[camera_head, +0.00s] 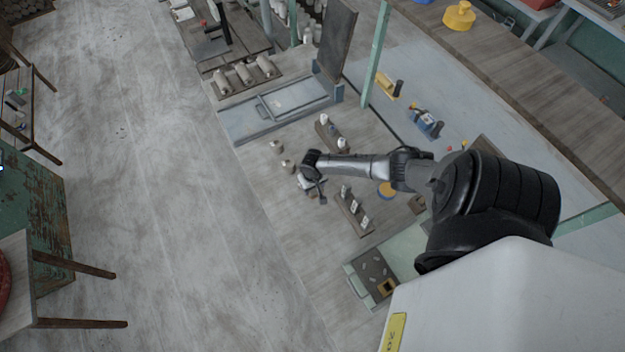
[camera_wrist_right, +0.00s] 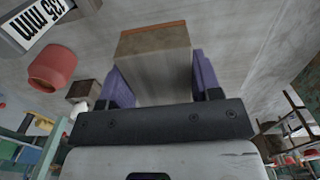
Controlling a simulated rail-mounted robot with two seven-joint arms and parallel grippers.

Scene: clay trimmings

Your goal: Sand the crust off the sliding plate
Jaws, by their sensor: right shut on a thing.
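My right gripper (camera_head: 311,189) is over the wooden workbench in the head view, small and dark. In the right wrist view its purple fingers (camera_wrist_right: 160,78) are shut on the sides of a block (camera_wrist_right: 154,58) with a greyish-beige body and an orange-brown strip along its far edge, which looks like a sanding block. A flat blue-grey plate (camera_head: 297,94) lies in a low blue-grey frame (camera_head: 238,125), up and left of the gripper and apart from it; it may be the sliding plate. Any crust on it is too small to tell. My left gripper is not in view.
Small weights or pegs stand in a wooden holder (camera_head: 352,212) just right of the gripper. A dark upright panel (camera_head: 337,40) rises behind the plate.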

